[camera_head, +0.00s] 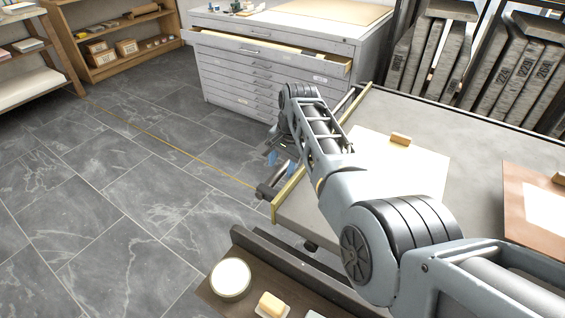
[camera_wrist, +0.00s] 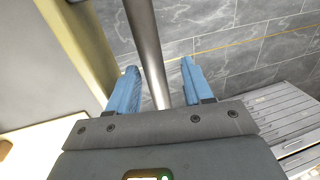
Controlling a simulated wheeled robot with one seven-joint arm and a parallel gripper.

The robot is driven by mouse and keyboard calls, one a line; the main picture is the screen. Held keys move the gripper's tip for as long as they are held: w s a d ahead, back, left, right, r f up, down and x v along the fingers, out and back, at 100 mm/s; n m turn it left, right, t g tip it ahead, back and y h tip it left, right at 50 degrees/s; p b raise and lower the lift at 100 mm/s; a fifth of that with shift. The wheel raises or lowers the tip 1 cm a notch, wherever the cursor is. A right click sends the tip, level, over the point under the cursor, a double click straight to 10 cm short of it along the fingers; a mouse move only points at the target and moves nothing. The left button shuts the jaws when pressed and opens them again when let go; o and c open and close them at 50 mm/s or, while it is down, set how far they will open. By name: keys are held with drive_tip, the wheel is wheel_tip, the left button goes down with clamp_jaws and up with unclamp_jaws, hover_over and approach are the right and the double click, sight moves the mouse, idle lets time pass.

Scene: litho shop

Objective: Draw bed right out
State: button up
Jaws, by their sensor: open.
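The bed (camera_head: 455,118) is a broad grey flat slab with a yellowish end rail (camera_head: 289,196), running across the right half of the head view. A grey metal handle bar (camera_head: 276,181) stands off that rail on its left side. In the wrist view the bar (camera_wrist: 147,35) runs lengthwise between my blue fingers. My gripper (camera_wrist: 160,66) is open, with a finger on each side of the bar and gaps visible. In the head view my gripper (camera_head: 280,160) is at the rail's outer side, partly hidden by my arm. The bar's middle is hidden there.
A pale sheet (camera_head: 400,165) and a brown board (camera_head: 520,225) lie on the bed. A grey drawer cabinet (camera_head: 235,75) has its top drawer (camera_head: 270,48) pulled out. A low ledge with a round tin (camera_head: 231,279) is in front. Tiled floor (camera_head: 130,190) left of the bed is clear.

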wheel_tip(320, 180, up, 8)
drive_tip(key=d+p, duration=0.1)
drive_tip(key=shift+s+d+f, duration=0.15)
drive_tip(key=shift+s+f, duration=0.05)
drive_tip(key=shift+s, duration=0.25)
